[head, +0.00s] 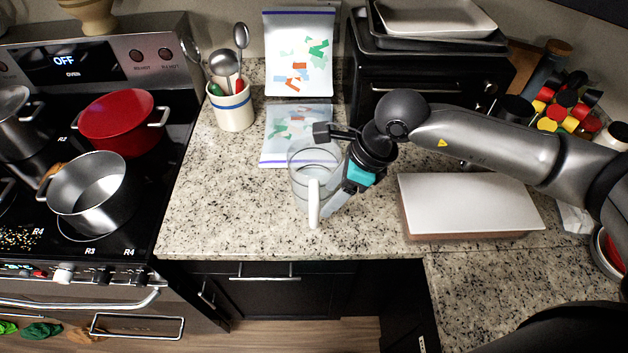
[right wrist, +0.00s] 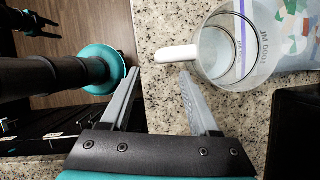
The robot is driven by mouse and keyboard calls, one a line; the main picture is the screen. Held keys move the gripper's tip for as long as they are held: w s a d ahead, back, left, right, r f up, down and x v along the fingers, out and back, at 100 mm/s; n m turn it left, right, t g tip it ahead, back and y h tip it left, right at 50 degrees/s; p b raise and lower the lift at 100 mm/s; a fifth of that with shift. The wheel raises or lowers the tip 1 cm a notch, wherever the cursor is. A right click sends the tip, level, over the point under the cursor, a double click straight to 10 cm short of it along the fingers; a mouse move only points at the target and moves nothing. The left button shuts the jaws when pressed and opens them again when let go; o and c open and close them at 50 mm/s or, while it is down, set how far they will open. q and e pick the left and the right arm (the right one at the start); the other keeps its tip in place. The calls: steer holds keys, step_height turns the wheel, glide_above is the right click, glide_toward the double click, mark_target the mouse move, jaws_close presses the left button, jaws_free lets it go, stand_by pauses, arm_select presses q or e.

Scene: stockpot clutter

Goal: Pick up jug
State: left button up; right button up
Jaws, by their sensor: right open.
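The jug (head: 303,187) is a clear cylinder with a white handle, upright on the granite counter. Its handle faces the front edge. In the right wrist view the jug (right wrist: 228,68) is at the upper right, its white handle pointing left. My right gripper (head: 338,200) is open and empty, close to the jug's right side in the head view. In the right wrist view the open fingertips (right wrist: 160,75) are just short of the handle, with no clear contact.
A zip bag (head: 283,150) lies behind the jug, partly seen through it. A utensil crock (head: 233,107) stands left, and a white-topped board (head: 468,203) lies right. A black toaster oven (head: 425,100) is behind. Pots, including a steel one (head: 92,195), sit on the stove.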

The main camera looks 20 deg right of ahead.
mark_target(313, 215)
steer(key=p+x, duration=0.1)
steer(key=x, duration=0.9)
steer(key=shift+f, duration=0.15)
jaws_close()
stand_by(0.4)
steer(key=shift+w, duration=0.1)
stand_by(0.8)
